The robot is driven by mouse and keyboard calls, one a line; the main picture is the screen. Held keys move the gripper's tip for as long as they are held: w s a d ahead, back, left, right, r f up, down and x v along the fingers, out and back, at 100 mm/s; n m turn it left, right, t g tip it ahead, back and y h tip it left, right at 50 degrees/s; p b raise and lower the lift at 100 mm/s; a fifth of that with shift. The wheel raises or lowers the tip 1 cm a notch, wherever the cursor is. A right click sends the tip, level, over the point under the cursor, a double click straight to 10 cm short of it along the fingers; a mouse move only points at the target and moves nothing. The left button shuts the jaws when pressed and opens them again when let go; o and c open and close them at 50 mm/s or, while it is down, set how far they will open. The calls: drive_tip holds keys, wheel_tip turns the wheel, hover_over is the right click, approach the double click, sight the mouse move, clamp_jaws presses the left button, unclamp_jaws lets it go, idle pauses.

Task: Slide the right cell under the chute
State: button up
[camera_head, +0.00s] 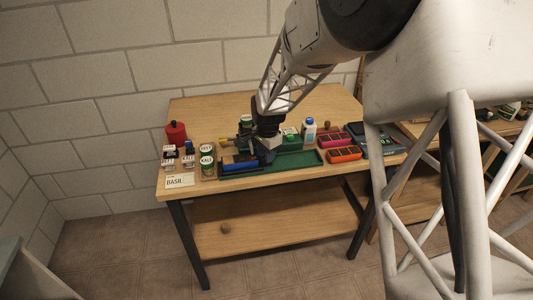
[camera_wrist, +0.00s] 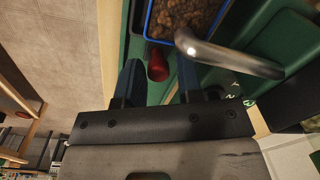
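In the wrist view a tray with a blue rim (camera_wrist: 151,14) holds brown, soil-like filling and stands on a green base (camera_wrist: 136,48). A red knob (camera_wrist: 157,66) is at the tray's near edge. My gripper (camera_wrist: 160,68) has its two fingers apart, one on each side of the knob, with gaps showing. A shiny bent metal tube (camera_wrist: 228,57), perhaps the chute, reaches over the tray's corner. In the head view my gripper (camera_head: 267,152) is low over the green base (camera_head: 300,160), beside a blue part (camera_head: 240,166). My arm hides much there. I cannot tell which cell is the right one.
Pots and labelled cans (camera_head: 207,162), a red canister (camera_head: 176,133) and a card (camera_head: 180,181) stand left. A white bottle (camera_head: 309,129) is behind. Red and orange trays (camera_head: 344,154) and a grey device (camera_head: 377,140) are right. The table's back (camera_head: 215,108) is clear.

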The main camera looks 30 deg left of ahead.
drive_tip(key=shift+r, duration=0.15)
drive_tip(key=shift+d+r, duration=0.15)
drive_tip(key=shift+r, duration=3.6)
